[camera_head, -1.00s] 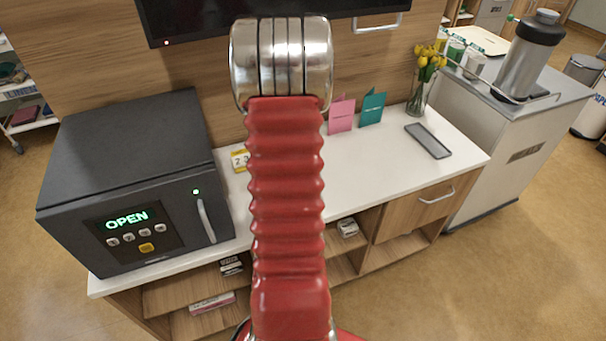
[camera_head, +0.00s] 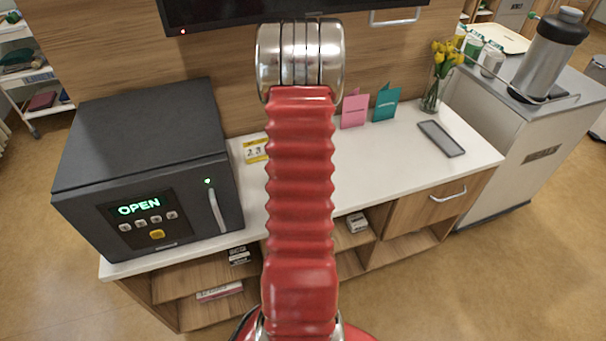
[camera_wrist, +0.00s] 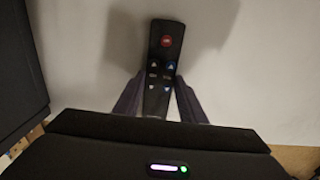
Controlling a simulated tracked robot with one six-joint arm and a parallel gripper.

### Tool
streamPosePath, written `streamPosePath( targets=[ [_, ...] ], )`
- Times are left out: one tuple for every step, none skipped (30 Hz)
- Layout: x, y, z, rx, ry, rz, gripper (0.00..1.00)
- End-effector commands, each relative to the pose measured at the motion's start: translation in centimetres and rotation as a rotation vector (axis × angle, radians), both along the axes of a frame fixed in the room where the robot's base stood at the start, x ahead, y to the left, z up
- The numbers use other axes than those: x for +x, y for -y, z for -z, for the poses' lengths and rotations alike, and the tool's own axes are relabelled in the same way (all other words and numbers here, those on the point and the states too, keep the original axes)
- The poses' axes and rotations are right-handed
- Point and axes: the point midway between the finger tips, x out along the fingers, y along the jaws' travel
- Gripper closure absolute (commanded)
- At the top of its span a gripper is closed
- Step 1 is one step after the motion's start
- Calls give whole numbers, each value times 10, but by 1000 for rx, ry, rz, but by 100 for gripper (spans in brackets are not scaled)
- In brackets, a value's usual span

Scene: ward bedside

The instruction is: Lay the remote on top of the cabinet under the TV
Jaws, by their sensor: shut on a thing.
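The black remote (camera_wrist: 164,60), with a red button and several small buttons, shows in the wrist view. My gripper (camera_wrist: 158,90) is shut on it, with one dark finger on each side. The remote is over the white cabinet top (camera_wrist: 240,70) and a shadow lies beside it; I cannot tell whether it touches the surface. In the head view the white cabinet top (camera_head: 370,165) runs under the black TV (camera_head: 290,8). My red arm hides the gripper and the remote there.
A dark safe (camera_head: 145,165) reading OPEN stands on the cabinet's left end. A yellow number card (camera_head: 256,150), pink card (camera_head: 354,110), teal card (camera_head: 386,103), flower vase (camera_head: 431,95) and grey tray (camera_head: 441,139) stand toward the back and right. The front middle right is clear.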

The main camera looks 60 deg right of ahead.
Motion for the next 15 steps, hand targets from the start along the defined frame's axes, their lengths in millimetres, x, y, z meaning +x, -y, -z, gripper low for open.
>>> streamPosePath(
  targets=[
    [0,0,1,-1,1,0,92],
    [0,0,1,-1,1,0,92],
    [0,0,1,-1,1,0,92],
    [0,0,0,-1,1,0,92],
    [0,0,0,-1,1,0,92],
    [0,0,0,-1,1,0,92],
    [0,0,0,-1,1,0,92],
    [0,0,1,-1,1,0,92],
    [0,0,2,0,0,0,92],
    [0,0,2,0,0,0,92],
    [0,0,3,0,0,0,62],
    [0,0,2,0,0,0,60],
    [0,0,2,0,0,0,57],
    [0,0,2,0,0,0,55],
    [0,0,2,0,0,0,52]
  ],
)
